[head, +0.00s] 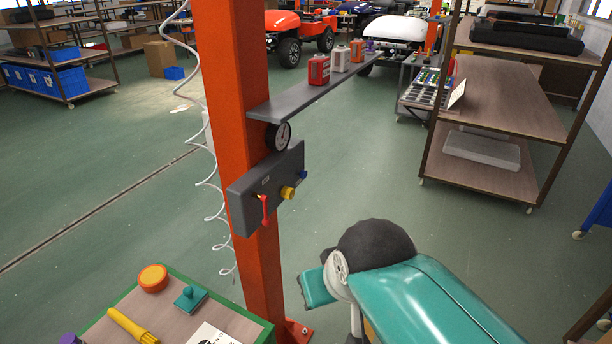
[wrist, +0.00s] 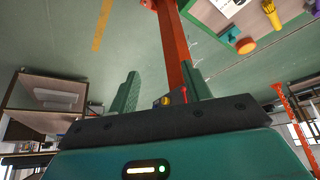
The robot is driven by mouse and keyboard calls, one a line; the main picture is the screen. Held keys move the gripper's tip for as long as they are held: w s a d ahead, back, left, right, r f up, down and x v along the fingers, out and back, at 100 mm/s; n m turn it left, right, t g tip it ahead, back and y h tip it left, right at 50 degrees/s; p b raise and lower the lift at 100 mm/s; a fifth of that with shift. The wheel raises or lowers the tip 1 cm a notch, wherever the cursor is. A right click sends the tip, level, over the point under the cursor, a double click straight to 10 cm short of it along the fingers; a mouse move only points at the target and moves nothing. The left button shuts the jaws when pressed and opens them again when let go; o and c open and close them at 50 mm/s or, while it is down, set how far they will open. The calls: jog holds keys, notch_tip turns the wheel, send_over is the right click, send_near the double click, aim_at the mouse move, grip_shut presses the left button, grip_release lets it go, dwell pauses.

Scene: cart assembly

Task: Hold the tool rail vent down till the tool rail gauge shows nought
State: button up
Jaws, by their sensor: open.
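An orange post carries a grey panel (head: 250,205) with a red lever (head: 265,208), a yellow knob (head: 288,192) and a blue knob (head: 302,175). Its labels are too small to read, so I cannot tell which control is the vent. The round gauge (head: 279,136) sits just above the panel, seen at an angle; its reading is unclear. In the wrist view my gripper (wrist: 161,88) is open, its two green fingers apart with nothing between them. The yellow knob (wrist: 166,101) and red lever (wrist: 185,94) show beyond the gripper's dark base, partly hidden.
The orange post (head: 235,90) stands in front of me, with a white coiled hose (head: 205,185) on its left. A green-edged table (head: 240,322) with loose items is at lower left.

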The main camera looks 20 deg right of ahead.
dwell(0.4)
grip_shut()
dwell(1.5)
